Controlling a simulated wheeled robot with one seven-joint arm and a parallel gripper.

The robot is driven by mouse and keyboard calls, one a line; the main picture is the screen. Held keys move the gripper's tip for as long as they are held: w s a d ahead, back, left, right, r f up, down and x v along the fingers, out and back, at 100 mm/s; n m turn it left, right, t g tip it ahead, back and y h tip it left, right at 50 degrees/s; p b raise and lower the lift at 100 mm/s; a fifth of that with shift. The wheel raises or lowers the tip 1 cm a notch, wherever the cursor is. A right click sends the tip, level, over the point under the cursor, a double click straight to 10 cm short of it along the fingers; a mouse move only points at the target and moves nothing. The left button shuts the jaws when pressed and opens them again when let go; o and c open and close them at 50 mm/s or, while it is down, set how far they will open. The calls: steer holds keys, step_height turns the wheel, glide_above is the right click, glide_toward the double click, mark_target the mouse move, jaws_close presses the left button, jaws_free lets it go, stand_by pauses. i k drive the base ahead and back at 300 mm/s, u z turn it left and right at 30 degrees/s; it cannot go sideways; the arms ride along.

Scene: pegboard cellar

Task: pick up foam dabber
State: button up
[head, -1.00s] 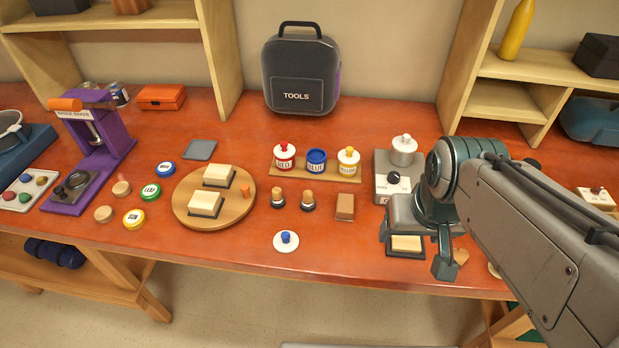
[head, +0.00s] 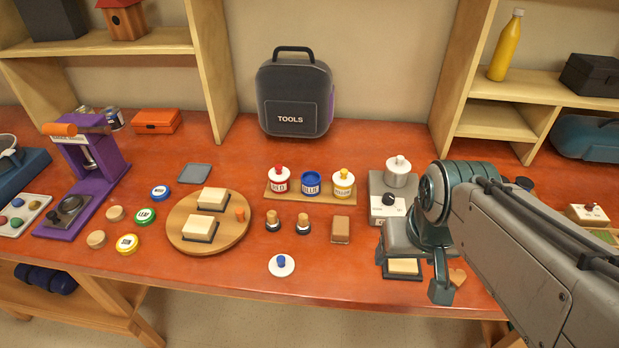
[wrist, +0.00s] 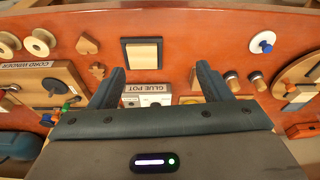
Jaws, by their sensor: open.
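Two small dabbers with wooden handles and dark bases stand upright side by side on the red bench in the head view, one on the left (head: 273,220) and one on the right (head: 303,223). I cannot tell whether either is the foam dabber meant. Both also show right of the fingers in the wrist view, at its inner one (wrist: 232,82) and its outer one (wrist: 258,80). My gripper (head: 411,277) is open and empty, to the right of them in the head view, above a cream block on a dark pad (head: 404,267). In the wrist view my gripper (wrist: 160,72) has its fingers wide apart.
A brown block (head: 340,229) stands between the dabbers and my gripper. A round wooden board (head: 222,245) with cream blocks lies left. Behind are a rack of paint pots (head: 309,194) and the glue pot unit (head: 382,183). A white lid with blue knob (head: 281,265) lies in front.

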mark_target(303, 226)
steer(key=k, duration=0.5)
steer(key=u, duration=1.9)
steer(key=i, duration=1.4)
steer(key=z, duration=2.1)
